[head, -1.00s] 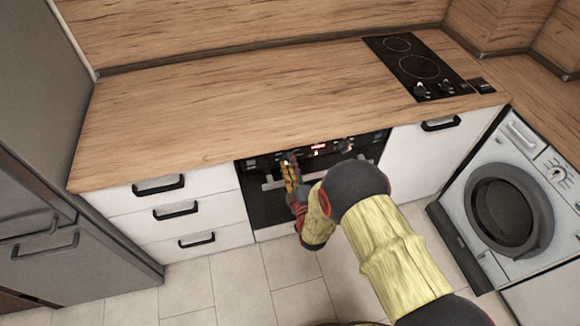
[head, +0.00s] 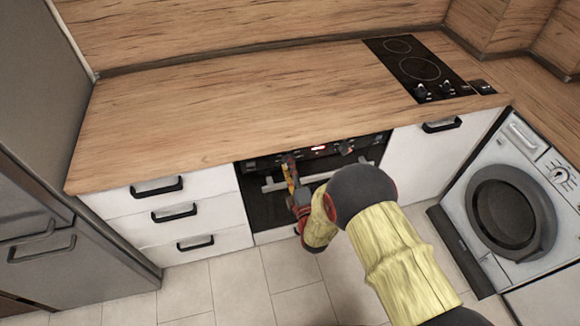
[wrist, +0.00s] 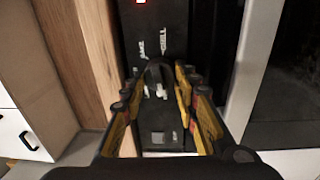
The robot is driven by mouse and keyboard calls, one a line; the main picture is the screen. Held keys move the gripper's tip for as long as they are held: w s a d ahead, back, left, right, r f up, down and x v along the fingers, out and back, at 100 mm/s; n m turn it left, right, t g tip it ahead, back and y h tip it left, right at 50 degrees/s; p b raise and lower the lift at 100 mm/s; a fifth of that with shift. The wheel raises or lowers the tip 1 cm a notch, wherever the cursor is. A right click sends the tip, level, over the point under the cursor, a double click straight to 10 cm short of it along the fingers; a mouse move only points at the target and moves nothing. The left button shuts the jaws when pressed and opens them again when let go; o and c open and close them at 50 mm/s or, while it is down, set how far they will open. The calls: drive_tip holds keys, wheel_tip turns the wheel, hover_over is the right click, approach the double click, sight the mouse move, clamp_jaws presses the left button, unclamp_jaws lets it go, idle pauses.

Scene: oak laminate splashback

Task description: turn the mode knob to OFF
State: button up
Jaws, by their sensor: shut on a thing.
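The mode knob (wrist: 157,76) is a dark knob on the oven's black control panel (wrist: 153,30). In the wrist view it sits between the tips of my gripper (wrist: 158,82), which is shut on it from both sides. The labels beside it read roughly BAKE and GRILL; I cannot read an OFF mark or tell exactly where the knob points. In the head view my gripper (head: 288,160) reaches the left part of the panel and hides this knob. The oven (head: 265,208) is built in under the worktop.
A second oven knob (head: 346,148) is to the right of the lit display (head: 318,148). The oven handle (head: 318,177) runs just below the panel. The worktop (head: 230,95) overhangs above. White drawers (head: 165,200) flank the oven on the left, and a washing machine (head: 505,210) stands at the right.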

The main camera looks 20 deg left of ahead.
drive_tip(key=o, duration=1.2)
drive_tip(key=shift+c, duration=0.2)
drive_tip(key=shift+s, duration=0.1)
drive_tip(key=v, duration=1.1)
drive_tip(key=shift+s+d, duration=0.25)
drive_tip(key=shift+s, duration=0.1)
